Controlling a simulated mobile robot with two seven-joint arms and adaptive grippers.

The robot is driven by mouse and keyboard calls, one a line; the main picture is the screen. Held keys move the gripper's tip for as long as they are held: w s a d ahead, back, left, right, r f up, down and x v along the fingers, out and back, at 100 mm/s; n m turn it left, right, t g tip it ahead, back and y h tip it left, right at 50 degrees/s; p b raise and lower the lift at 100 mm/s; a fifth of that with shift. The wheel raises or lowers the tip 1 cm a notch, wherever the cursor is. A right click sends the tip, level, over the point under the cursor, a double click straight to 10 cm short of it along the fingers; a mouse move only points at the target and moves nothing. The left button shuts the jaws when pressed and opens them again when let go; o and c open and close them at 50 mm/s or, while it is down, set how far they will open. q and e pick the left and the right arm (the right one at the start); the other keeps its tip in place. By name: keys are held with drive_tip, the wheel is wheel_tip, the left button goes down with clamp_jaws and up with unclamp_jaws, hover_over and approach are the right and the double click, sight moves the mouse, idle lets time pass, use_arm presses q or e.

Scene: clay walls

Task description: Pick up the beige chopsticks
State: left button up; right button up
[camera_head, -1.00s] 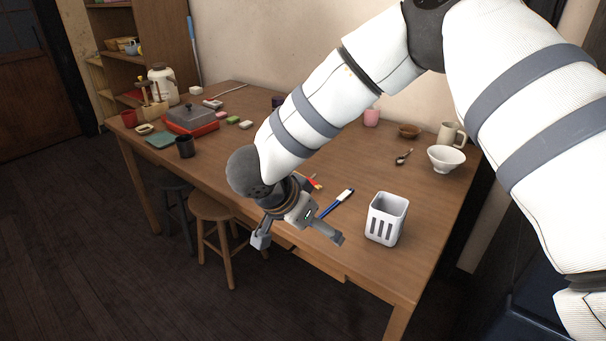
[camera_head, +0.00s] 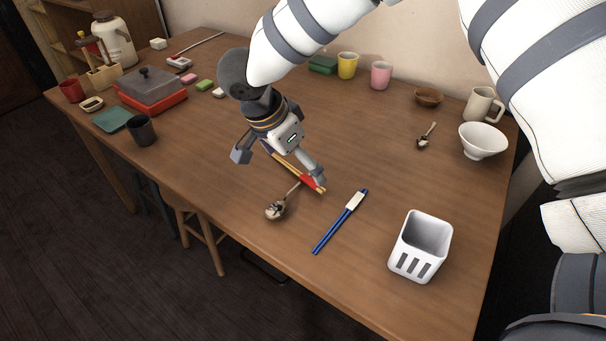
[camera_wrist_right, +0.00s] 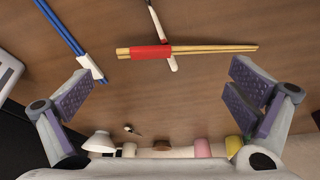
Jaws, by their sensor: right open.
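The beige chopsticks (camera_head: 321,188) lie on the table with a red band around them, partly hidden behind my right gripper (camera_head: 280,165) in the head view. In the right wrist view the chopsticks (camera_wrist_right: 215,49) lie crosswise, with the red band toward their left end. My right gripper (camera_wrist_right: 162,95) is open and empty, above the table by the chopsticks, which lie beyond its fingertips in the wrist view. A spoon (camera_head: 276,210) lies beside them, and its handle (camera_wrist_right: 160,25) crosses at the red band. My left gripper is not in view.
Blue chopsticks (camera_head: 338,226) with a white band lie to the right. A white slotted holder (camera_head: 420,248) stands near the front edge. A white bowl (camera_head: 484,142), mug (camera_head: 482,104) and another spoon (camera_head: 426,138) are at the right.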

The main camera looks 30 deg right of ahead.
sight(307, 179)
drive_tip(key=x, duration=0.4)
drive_tip(key=shift+s+f, duration=0.25)
drive_tip(key=shift+f, duration=0.1)
drive_tip(key=shift+d+f, duration=0.2)
drive_tip(key=shift+f, duration=0.1)
drive_tip(key=c, duration=1.4)
